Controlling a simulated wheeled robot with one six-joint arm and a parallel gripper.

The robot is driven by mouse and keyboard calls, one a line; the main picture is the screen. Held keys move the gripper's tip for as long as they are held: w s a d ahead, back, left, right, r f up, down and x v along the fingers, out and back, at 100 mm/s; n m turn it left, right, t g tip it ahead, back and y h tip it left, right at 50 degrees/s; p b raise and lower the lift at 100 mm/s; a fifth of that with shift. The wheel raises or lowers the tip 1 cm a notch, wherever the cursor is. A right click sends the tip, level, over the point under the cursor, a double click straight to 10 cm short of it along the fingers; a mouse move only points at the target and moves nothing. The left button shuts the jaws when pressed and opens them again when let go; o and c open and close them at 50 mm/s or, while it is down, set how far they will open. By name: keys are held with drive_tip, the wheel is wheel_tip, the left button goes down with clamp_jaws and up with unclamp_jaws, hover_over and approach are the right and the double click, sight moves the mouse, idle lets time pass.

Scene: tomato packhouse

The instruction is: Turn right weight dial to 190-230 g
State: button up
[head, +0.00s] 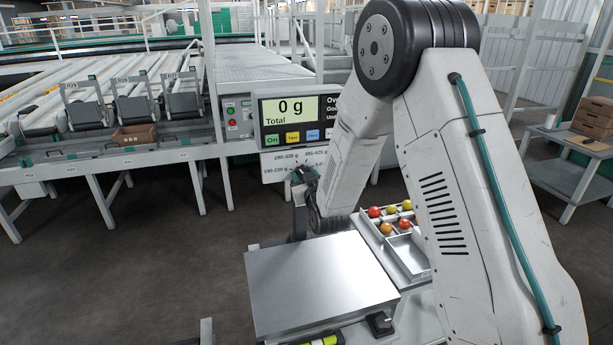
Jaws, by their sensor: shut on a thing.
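A white dial panel (274,164) hangs below the scale display, with small printed weight ranges. The 190-230 g label (275,170) is at its lower left, with other ranges along the top. My gripper (305,175) is at the panel's middle, shut on the right weight dial. The dial is hidden behind the gripper and its pointer position cannot be read. The display (290,108) above reads 0 g Total.
A bare steel weighing plate (318,282) stands in front. Roller conveyors (70,115) fill the left back. A side table (570,165) with boxes stands right.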

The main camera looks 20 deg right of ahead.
drive_tip(key=shift+n, duration=4)
drive_tip(key=o, duration=1)
drive_tip(key=shift+c, duration=0.2)
drive_tip(key=s, duration=0.7)
drive_tip(key=shift+s, duration=0.4)
drive_tip(key=shift+f, duration=0.1)
